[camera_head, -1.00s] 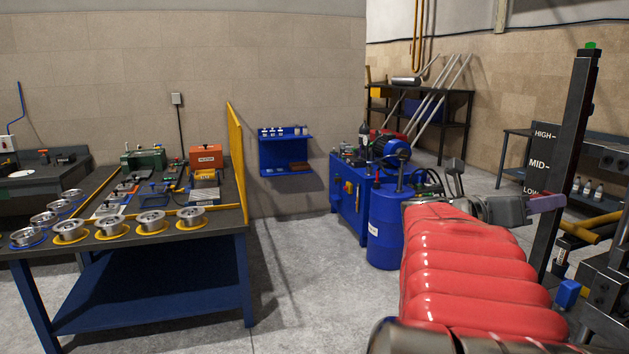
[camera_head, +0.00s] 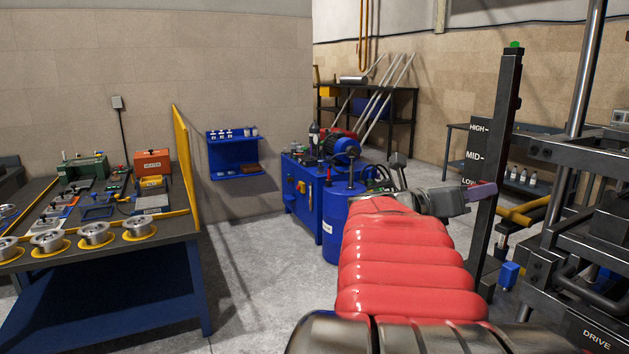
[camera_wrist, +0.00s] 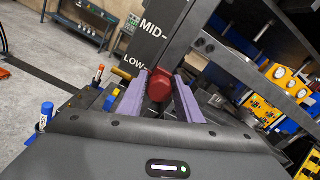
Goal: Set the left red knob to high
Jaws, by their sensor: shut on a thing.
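A red knob (camera_wrist: 159,86) sits on a dark upright post (camera_head: 499,140), just below its LOW mark in the wrist view. The post carries a HIGH, MID, LOW scale (camera_head: 478,153). My gripper (camera_wrist: 160,79) has its two purple fingers on either side of the knob and is shut on it. In the head view my gripper (camera_head: 484,191) is at the post by the LOW mark, and the knob is mostly hidden there. I see only this one red knob.
A dark press frame (camera_head: 560,200) stands close to the right of the post. A blue barrel (camera_head: 344,225) and a blue machine (camera_head: 303,193) stand behind my arm. A workbench (camera_head: 100,275) with reels is at the left. The floor between is clear.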

